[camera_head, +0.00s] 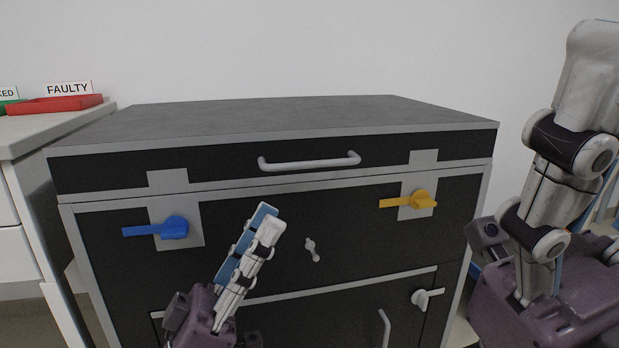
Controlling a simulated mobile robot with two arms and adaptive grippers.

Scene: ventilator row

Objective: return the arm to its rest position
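My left gripper (262,222) rises from the bottom of the head view on a purple body, pointing up and slightly right. Its white linkage and blue finger surfaces overlap from this side, so its opening is unclear. I see nothing held in it. It shows in front of the dark cabinet (250,118), between the blue handle and the yellow handle. My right gripper (592,60) shows large and close at the right edge, upright on a purple body. It is partly cut off, and its opening is unclear.
The cabinet front has a grey drawer handle (310,161), a blue lever (165,228), a yellow lever (415,200), a small grey knob (312,250) and a white latch (425,298). A white counter (40,135) at left holds a red tray (55,105) labelled FAULTY. The cabinet top is bare.

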